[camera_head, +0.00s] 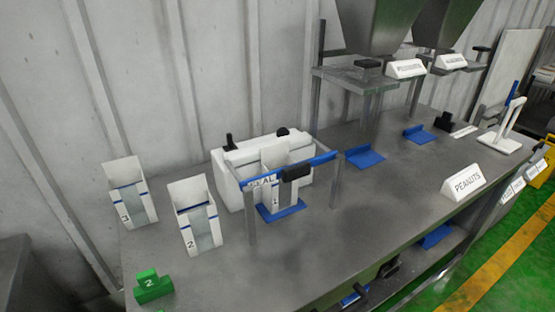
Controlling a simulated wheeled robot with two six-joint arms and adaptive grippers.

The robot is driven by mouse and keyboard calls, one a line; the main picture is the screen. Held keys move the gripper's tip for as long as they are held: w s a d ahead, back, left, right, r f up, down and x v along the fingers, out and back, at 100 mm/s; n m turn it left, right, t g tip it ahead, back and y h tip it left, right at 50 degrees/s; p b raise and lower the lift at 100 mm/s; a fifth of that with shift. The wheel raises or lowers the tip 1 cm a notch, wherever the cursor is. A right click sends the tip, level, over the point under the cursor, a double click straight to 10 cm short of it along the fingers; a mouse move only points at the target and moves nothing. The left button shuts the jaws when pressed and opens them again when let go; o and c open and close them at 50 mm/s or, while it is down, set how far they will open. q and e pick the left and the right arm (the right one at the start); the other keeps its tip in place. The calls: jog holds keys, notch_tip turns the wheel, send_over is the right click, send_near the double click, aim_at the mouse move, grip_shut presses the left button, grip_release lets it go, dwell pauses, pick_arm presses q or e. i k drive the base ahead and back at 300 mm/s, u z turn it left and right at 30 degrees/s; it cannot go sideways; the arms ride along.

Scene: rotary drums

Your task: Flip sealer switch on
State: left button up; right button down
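The sealer (232,160) is a white box on the grey table, left of centre in the head view. A black upright lever-like part (229,141) stands on its top left, and a rounded black knob (283,131) sits on its top right. I cannot tell which of them is the switch, or its setting. A blue bar (258,176) with a black handle (297,173) spans the sealer's front, beside a partly covered "SEAL" label. A white pouch (274,157) marked 1 stands behind the bar on a blue plate (282,211). Neither of my grippers shows.
White pouches marked 3 (129,192) and 2 (195,214) stand left of the sealer. A green block (152,286) marked 2 sits at the front left. Metal hoppers (375,25) and a "PEANUTS" sign (466,183) are to the right. The table's (365,225) front middle is clear.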

aim_at(231, 147)
jog(key=z, duration=1.9)
jog(key=k, duration=0.65)
jog(key=u, duration=0.8)
